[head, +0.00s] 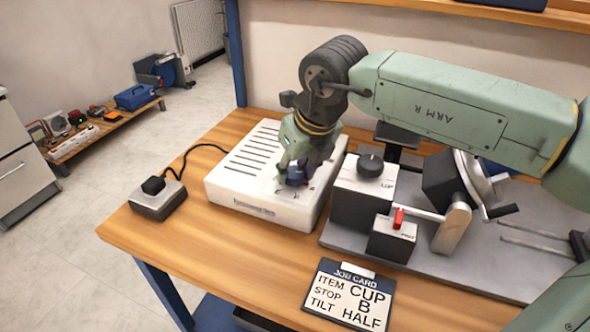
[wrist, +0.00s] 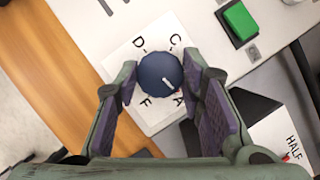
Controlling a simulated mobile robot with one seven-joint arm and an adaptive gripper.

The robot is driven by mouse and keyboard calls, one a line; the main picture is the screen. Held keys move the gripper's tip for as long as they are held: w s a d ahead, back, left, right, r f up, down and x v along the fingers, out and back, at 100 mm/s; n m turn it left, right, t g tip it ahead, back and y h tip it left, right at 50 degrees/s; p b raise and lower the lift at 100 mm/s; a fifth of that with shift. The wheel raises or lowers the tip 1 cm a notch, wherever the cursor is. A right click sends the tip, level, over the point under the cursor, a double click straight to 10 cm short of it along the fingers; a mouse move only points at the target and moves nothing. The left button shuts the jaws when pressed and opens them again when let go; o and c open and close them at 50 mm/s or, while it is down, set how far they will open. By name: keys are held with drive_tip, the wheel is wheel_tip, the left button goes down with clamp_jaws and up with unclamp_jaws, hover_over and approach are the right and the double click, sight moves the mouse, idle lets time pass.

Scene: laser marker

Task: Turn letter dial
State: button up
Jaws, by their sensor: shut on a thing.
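The letter dial (wrist: 158,72) is a dark blue round knob on the white box (head: 258,205), with a short white mark pointing to the lower right, towards the letter A side. The letters C, D, F and A show around it in the wrist view; other positions are hidden by the fingers. My gripper (wrist: 160,77) is shut on the dial, one finger on each side. In the head view my gripper (head: 294,172) comes down on the dial at the box's right side. The job card (head: 348,294) reads item CUP, stop B, tilt HALF.
A green button (wrist: 239,21) sits on the box near the right finger. Right of the box are a black knob (head: 370,165) on its block, a red switch (head: 398,217) and a cranked fixture (head: 455,205). A plug box (head: 157,202) stands left; the front left of the table is clear.

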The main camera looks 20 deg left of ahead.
drive_tip(key=n+g, duration=0.1)
drive_tip(key=n, duration=0.1)
drive_tip(key=n+y, duration=0.1)
drive_tip(key=n, duration=0.2)
drive_tip(key=shift+w+g+b, duration=0.15)
drive_tip(key=shift+g+b, duration=0.2)
drive_tip(key=shift+g, duration=0.05)
drive_tip(key=shift+w+n+g, duration=0.1)
drive_tip(key=shift+n+g, duration=0.8)
drive_tip(key=shift+n, duration=1.5)
drive_tip(key=o, duration=1.1)
drive_tip(key=shift+r, duration=0.1)
drive_tip(key=v, duration=1.2)
drive_tip(key=shift+a, duration=0.1)
